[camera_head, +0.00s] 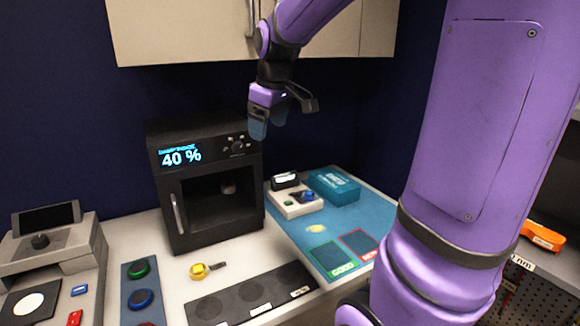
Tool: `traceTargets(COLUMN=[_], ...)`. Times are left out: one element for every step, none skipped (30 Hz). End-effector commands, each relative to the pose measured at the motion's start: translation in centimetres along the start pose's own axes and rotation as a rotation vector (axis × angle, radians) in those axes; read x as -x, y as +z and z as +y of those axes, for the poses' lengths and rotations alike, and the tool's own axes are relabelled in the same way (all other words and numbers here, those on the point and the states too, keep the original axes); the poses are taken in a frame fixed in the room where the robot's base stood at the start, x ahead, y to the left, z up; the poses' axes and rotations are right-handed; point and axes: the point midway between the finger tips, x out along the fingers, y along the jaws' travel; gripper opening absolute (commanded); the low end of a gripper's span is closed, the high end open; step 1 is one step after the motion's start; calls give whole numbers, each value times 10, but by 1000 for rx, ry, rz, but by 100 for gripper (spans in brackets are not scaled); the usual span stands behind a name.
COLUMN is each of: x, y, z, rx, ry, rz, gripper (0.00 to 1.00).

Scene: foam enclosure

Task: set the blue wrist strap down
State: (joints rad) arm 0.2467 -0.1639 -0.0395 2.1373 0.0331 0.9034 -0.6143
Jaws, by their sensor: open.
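A small blue item (308,196), which may be the blue wrist strap, rests on a small white device (290,208) on the blue mat. It is too small to be sure what it is. My gripper (269,122) is open, with its bluish fingers pointing down. It is raised in front of the dark back wall, above and apart from the white device and the blue item. I see nothing between the fingers.
A black oven (205,185) showing 40 % stands to the left. Cream cabinets (180,30) hang above. The blue mat (290,232) has green and red outlined areas. An orange object (542,236) lies far right.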

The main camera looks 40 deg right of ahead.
Motion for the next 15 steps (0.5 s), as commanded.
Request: traceTargets(x=[11, 16, 22, 26, 31, 35, 38, 41, 45, 47, 48, 50, 51, 52, 52], y=[9, 14, 22, 28, 34, 42, 49, 56, 65, 73, 80, 89, 96, 103, 111], z=[-18, -27, -40, -49, -58, -69, -77, -86, -96, -104, -111, -121, -127, -133, -140], rx=[-16, -32, -51, -67, -82, -102, -117, -132, -152, -167, -182, -202, -216, -230, -247], ry=[5, 7, 8, 9, 10, 10, 10, 10, 9, 8, 7, 5, 3, 2, -1], rz=[19, 29, 42, 51, 61, 74, 83, 93, 106, 115, 126, 138, 146, 155, 165], gripper=[79, 79, 79, 79, 79, 79, 79, 79, 79, 79, 79, 79, 79, 79, 79])
